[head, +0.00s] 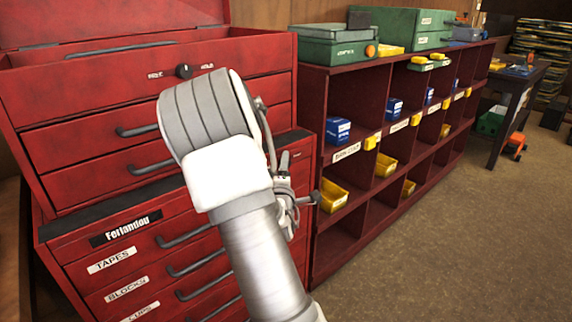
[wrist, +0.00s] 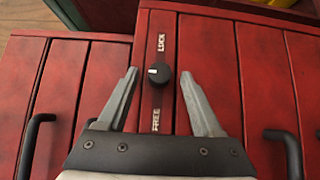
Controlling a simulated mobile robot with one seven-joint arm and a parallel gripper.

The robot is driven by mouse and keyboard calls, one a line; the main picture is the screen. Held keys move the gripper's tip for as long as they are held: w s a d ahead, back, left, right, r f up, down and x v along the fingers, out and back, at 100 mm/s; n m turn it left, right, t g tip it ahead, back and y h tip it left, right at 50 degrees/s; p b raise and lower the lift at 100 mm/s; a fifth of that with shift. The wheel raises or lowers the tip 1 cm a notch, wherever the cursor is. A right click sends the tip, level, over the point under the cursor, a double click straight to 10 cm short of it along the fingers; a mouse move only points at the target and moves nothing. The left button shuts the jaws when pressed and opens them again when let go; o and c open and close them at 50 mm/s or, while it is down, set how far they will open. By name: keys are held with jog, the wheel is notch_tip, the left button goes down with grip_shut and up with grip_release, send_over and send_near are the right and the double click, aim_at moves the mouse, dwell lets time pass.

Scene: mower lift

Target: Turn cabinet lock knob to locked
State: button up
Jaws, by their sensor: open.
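The lock knob (wrist: 160,74) is a small round black knob on a red strip of the cabinet. In the wrist view, the word LOCK stands above it and FREE below it. A white mark shows on the knob's left side, pointing toward neither word. My gripper (wrist: 159,76) is open, with one finger on each side of the knob and a visible gap on both sides. How far the fingertips are from the strip is hard to tell.
Dark drawer handles (wrist: 38,122) stick out on both sides of the strip. A red shelf unit (head: 318,95) with blue and yellow bins stands to the right. The floor (head: 460,220) there is clear.

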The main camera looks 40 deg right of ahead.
jog(key=shift+w+d, duration=0.1)
jog(key=shift+w, duration=0.05)
grip_shut()
dwell(0.4)
